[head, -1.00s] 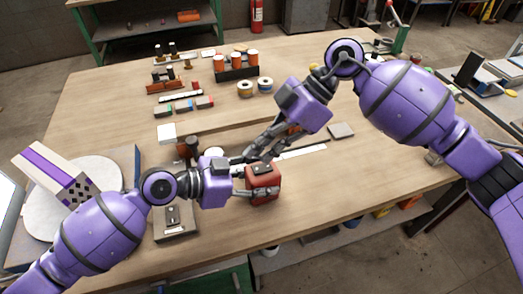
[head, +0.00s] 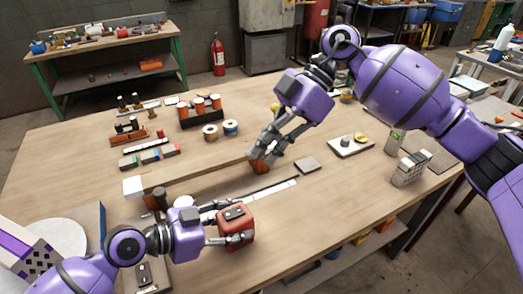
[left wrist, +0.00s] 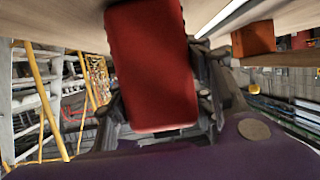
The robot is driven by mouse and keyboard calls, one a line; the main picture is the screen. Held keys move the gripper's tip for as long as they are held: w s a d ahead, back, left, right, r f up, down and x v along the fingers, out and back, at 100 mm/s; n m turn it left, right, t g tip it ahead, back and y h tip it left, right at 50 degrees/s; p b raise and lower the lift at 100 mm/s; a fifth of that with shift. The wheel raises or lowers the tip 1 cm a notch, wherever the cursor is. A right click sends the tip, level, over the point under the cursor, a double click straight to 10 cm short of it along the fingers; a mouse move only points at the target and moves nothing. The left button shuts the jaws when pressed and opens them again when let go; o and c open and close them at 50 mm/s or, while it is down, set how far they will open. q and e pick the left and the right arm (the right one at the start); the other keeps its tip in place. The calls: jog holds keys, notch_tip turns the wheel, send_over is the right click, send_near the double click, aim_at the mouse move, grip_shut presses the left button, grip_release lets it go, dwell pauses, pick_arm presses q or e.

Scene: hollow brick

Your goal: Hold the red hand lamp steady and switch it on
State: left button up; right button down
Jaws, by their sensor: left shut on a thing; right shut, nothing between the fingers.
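The red hand lamp (head: 236,228) is a boxy red body with a dark part on its upper face, near the table's front edge. My left gripper (head: 242,236) is shut on it from the left. In the left wrist view the lamp (left wrist: 152,65) fills the middle between the fingers; its dark part is out of sight there. No glow shows on the lamp, but its lens cannot be made out. My right gripper (head: 258,153) is shut and empty, behind and right of the lamp, clear of it. Its fingertips appear close to an orange-brown block (head: 262,165).
A long pale strip (head: 262,194) lies behind the lamp. Two tape rolls (head: 231,128) and a dark rack with orange-and-white cylinders (head: 201,112) stand farther back. A grey flat block (head: 307,165) lies to the right.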

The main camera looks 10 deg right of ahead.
pick_arm(q)
jog(key=o, duration=1.5)
jog(key=shift+o, duration=0.2)
jog(key=shift+a, duration=0.1)
